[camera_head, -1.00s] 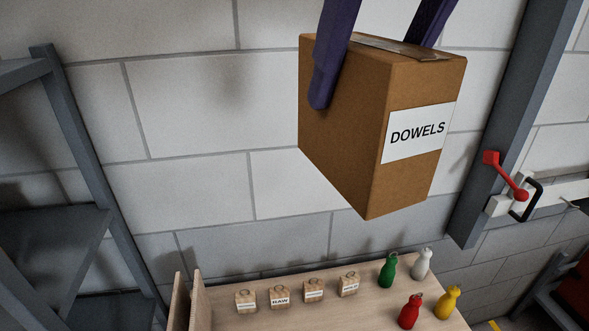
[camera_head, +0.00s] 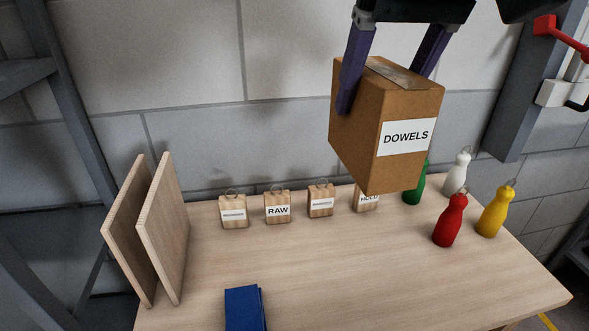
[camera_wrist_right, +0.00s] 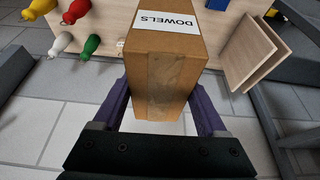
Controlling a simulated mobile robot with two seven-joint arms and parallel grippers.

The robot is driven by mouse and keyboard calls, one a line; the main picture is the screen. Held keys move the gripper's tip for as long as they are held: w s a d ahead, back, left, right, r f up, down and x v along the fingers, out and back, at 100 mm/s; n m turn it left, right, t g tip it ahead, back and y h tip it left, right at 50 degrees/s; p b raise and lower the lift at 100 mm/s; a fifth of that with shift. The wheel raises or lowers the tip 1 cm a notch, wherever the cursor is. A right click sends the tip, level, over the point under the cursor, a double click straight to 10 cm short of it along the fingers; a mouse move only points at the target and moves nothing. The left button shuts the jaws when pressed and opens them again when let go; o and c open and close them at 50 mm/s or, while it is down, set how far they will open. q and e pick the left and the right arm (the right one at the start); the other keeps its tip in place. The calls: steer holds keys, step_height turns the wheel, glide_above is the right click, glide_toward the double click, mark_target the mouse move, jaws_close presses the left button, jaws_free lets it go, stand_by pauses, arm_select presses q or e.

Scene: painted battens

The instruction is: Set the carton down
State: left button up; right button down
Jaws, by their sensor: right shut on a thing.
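The carton (camera_head: 352,135) is a brown cardboard box with a white DOWELS label and tape along its top. My right gripper (camera_head: 388,88) is shut on it, one purple finger on each side. It holds the carton upright, in the air above the back of the wooden table (camera_head: 320,270). The carton partly hides the HOLD block and the green bottle. In the right wrist view, the carton (camera_wrist_right: 165,75) sits between the purple fingers of the gripper (camera_wrist_right: 160,108), with the table beyond it. My left gripper is not in view.
Wooden blocks with labels, one reading RAW (camera_head: 278,208), stand in a row at the table's back. Red (camera_head: 450,222), yellow (camera_head: 494,212), white (camera_head: 457,175) and green (camera_head: 413,187) bottles stand at right. Two upright boards (camera_head: 165,225) stand left. A blue object (camera_head: 244,307) lies in front. The table's middle is clear.

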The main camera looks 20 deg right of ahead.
steer(key=f+b, duration=0.1)
steer(key=f, duration=0.1)
steer(key=d+f+b, duration=0.1)
steer(key=f+b, duration=0.1)
steer(key=f, duration=0.1)
steer(key=f+b, duration=0.1)
steer(key=f, duration=0.2)
steer(key=shift+w+d+f+b, duration=0.1)
steer(key=shift+d+f+b, duration=0.1)
steer(key=shift+d+b, duration=0.15)
step_height(320, 180, down, 20)
steer(key=b, duration=0.2)
steer(key=shift+r+b, duration=0.1)
steer(key=shift+b, duration=0.2)
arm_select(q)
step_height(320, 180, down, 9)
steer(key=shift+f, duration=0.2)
arm_select(e)
steer(key=shift+f+m, duration=0.25)
steer(key=shift+m, duration=0.05)
jaws_free()
steer(key=shift+r, duration=0.1)
